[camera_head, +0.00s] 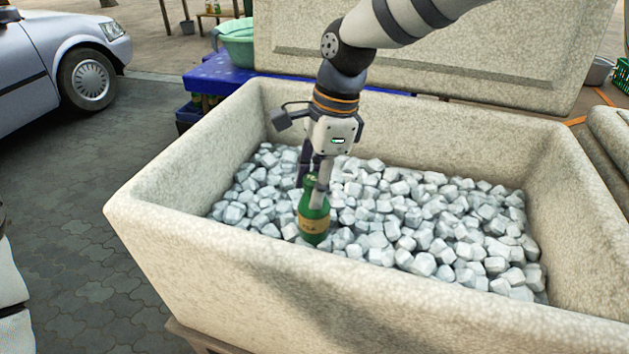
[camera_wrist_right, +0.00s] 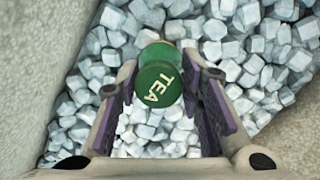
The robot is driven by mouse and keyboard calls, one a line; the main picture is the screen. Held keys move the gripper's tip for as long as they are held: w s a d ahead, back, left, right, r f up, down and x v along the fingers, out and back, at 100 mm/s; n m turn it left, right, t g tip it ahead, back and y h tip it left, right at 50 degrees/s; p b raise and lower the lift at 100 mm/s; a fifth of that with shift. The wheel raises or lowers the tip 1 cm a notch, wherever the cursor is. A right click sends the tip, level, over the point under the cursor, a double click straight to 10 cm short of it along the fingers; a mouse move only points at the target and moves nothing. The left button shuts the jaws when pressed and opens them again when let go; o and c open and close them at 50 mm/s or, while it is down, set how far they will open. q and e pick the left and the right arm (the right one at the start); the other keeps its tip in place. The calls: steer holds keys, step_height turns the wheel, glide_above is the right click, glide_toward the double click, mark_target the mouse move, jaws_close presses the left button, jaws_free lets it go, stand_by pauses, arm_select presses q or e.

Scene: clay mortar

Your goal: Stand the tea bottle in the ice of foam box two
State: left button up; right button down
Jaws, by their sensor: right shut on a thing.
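The tea bottle (camera_head: 313,226) is green with a tan label and stands about upright inside the foam box (camera_head: 400,305), near its front wall and left of the middle. Its base is at the level of the ice (camera_head: 400,215); I cannot tell how far it sits in it. My right gripper (camera_head: 313,190) points down and is shut on the bottle's upper part. In the right wrist view the green cap (camera_wrist_right: 158,84) marked TEA shows between the two fingers (camera_wrist_right: 160,100). My left gripper is not in view.
The box's thick walls rise around the ice, and its lid (camera_head: 420,50) stands up behind. A blue table (camera_head: 225,75) with a green basin (camera_head: 238,45) is behind at the left. A silver car (camera_head: 50,65) stands on the paving at far left.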

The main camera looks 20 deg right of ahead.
steer(key=shift+f, duration=0.4)
steer(key=c, duration=0.5)
jaws_free()
steer(key=shift+f, duration=0.1)
step_height(320, 180, up, 27)
steer(key=shift+r, duration=0.1)
stand_by(1.3)
stand_by(0.4)
